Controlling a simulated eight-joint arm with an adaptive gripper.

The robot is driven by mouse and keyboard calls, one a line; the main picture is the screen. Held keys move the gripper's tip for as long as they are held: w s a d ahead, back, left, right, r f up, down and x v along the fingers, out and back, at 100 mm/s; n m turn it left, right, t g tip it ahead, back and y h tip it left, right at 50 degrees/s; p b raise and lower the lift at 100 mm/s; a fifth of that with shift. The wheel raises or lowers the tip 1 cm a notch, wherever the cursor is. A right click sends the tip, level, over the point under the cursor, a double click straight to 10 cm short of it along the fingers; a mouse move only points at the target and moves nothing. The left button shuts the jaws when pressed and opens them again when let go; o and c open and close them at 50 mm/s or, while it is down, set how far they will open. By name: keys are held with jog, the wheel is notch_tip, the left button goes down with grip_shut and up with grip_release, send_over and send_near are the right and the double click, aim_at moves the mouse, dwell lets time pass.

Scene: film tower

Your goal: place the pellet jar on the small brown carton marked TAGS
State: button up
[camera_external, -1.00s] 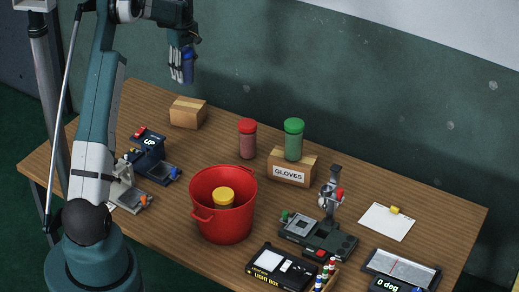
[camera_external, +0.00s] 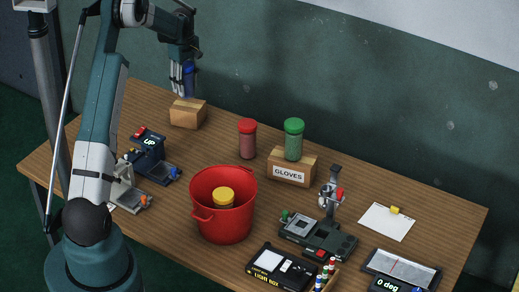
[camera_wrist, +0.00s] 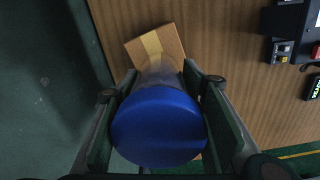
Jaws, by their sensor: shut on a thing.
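A jar with a blue lid (camera_external: 188,78) is held upright in my gripper (camera_external: 182,84); I take it as the pellet jar, though its contents are not clear. In the wrist view the blue lid (camera_wrist: 158,125) sits between the two fingers. A small brown carton (camera_external: 187,114) with a tan tape strip stands at the back left of the table. No TAGS mark shows on its visible sides. The jar is right over the carton; I cannot tell if its base touches. The carton also shows beyond the jar in the wrist view (camera_wrist: 172,38), partly hidden.
A red-lidded jar (camera_external: 247,140) stands right of the carton. A green-lidded jar (camera_external: 293,140) stands on the GLOVES carton (camera_external: 290,176). A red bucket (camera_external: 224,222) holds a yellow-lidded jar (camera_external: 223,195). A dark instrument (camera_external: 150,148) stands in front of the brown carton.

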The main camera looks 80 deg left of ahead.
aim_at(187, 67)
jog(key=shift+f, duration=1.85)
jog(key=shift+f, duration=0.2)
jog(key=o, duration=1.1)
jog(key=shift+c, duration=0.2)
jog(key=shift+r, duration=0.2)
notch_tip(187, 67, up, 12)
jog(key=shift+r, duration=0.1)
